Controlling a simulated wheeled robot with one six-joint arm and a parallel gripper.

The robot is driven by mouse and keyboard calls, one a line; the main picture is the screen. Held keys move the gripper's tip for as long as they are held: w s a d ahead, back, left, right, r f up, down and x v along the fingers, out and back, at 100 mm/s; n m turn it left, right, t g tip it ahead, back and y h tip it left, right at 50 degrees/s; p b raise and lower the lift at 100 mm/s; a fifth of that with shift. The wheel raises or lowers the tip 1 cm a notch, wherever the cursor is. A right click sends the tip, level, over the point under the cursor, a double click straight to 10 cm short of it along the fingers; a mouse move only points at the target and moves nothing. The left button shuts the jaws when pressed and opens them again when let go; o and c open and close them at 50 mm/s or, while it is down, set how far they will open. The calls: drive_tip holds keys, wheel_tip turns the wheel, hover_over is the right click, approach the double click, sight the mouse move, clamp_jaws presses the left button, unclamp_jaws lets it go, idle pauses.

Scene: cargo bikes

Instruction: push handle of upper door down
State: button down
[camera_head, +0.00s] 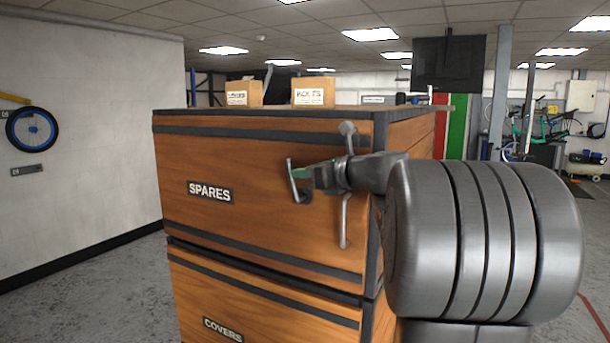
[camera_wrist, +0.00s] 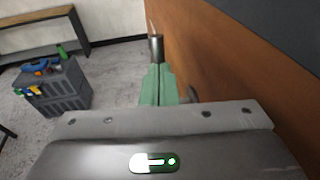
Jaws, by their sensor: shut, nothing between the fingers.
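The upper door (camera_head: 250,215) is the brown wooden front labelled SPARES, and it looks closed. A hooked grey metal handle piece (camera_head: 295,188) stands out from it right at my fingertips; in the wrist view a metal end (camera_wrist: 157,46) shows just beyond them. I cannot tell whether they touch. A long upright grey metal bar (camera_head: 345,222) with a round top is on the door's right side, its middle hidden behind my gripper. My gripper (camera_head: 308,173) is shut and empty, pointing left along the door face; its green fingers (camera_wrist: 160,84) show in the wrist view.
The lower door labelled COVERS (camera_head: 260,318) is below. Two cardboard boxes (camera_head: 314,91) (camera_head: 244,93) stand on the cabinet top. In the wrist view, a grey toolbox (camera_wrist: 50,88) and a bench (camera_wrist: 45,38) stand to the left.

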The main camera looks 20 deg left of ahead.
sight(290, 170)
drive_tip(key=shift+w+a+r+h+p, duration=0.1)
drive_tip(key=shift+a+r+h+p, duration=0.2)
drive_tip(key=shift+a, duration=0.3)
drive_tip(key=shift+a+r+h+p, duration=0.15)
drive_tip(key=shift+a+h+p, duration=0.2)
drive_tip(key=shift+a, duration=0.25)
drive_tip(key=shift+a+f+p, duration=0.2)
drive_tip(key=shift+a+p, duration=0.1)
drive_tip(key=shift+a, duration=0.3)
drive_tip(key=shift+g+h, duration=0.3)
drive_tip(key=shift+h, duration=0.55)
drive_tip(key=shift+w+a+f+p, duration=0.1)
drive_tip(key=shift+a+f+p, duration=0.3)
drive_tip(key=shift+a+f, duration=0.35)
drive_tip(key=shift+w+a+f+p, duration=0.1)
drive_tip(key=shift+a+f+p, duration=0.35)
drive_tip(key=shift+a, duration=0.55)
drive_tip(key=shift+w+a+f+p, duration=0.1)
drive_tip(key=shift+a+f+p, duration=0.2)
drive_tip(key=shift+a+f, duration=0.45)
drive_tip(key=shift+a, duration=0.15)
